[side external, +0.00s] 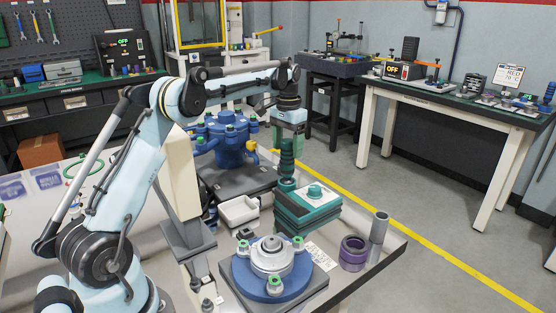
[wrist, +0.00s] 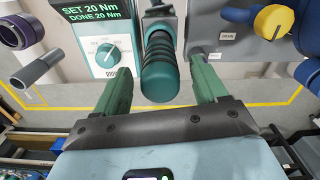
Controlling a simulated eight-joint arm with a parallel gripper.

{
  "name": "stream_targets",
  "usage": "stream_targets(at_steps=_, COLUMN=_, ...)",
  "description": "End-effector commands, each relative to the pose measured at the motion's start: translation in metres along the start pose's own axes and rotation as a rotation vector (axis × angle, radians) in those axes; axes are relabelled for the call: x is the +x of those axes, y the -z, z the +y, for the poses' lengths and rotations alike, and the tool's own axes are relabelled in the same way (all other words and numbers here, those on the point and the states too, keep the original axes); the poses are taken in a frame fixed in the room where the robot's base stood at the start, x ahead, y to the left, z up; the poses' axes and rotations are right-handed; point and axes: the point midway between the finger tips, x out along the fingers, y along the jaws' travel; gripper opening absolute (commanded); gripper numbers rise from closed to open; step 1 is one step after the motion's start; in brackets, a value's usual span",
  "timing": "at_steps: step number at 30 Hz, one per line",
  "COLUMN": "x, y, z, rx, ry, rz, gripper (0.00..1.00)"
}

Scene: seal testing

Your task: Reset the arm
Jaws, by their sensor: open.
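My gripper (side external: 289,142) hangs pointing down over the table in the side external view, and its jaws are open. Directly below it a dark green ribbed handle (side external: 287,163) stands upright at the teal torque unit (side external: 306,212). In the wrist view the two green fingers (wrist: 160,72) stand apart on either side of the ribbed handle (wrist: 160,78), with a gap visible to each finger. The torque unit's panel (wrist: 90,45) reads "SET 20 Nm" and "DONE 20 Nm" above a teal knob. My gripper holds nothing.
A blue flanged housing (side external: 228,145) stands behind. A round blue fixture (side external: 272,270) with green-capped bolts sits in front. A purple ring (side external: 353,252) and grey tube (side external: 379,226) stand near the table's right edge. A white tray (side external: 238,211) lies left of the torque unit.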

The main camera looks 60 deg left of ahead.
Motion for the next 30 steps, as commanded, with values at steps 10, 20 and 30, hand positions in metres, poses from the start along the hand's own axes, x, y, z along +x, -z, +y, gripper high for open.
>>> stream_targets(at_steps=10, x=-0.038, y=0.000, z=0.000, rx=0.000, ry=0.000, rz=0.000, gripper=0.72)
stream_targets(at_steps=20, x=-0.050, y=-0.001, z=0.000, rx=0.000, ry=0.000, rz=0.000, gripper=0.72)
stream_targets(at_steps=30, x=-0.061, y=-0.006, z=0.015, rx=0.011, ry=0.008, rz=0.033, gripper=0.72)
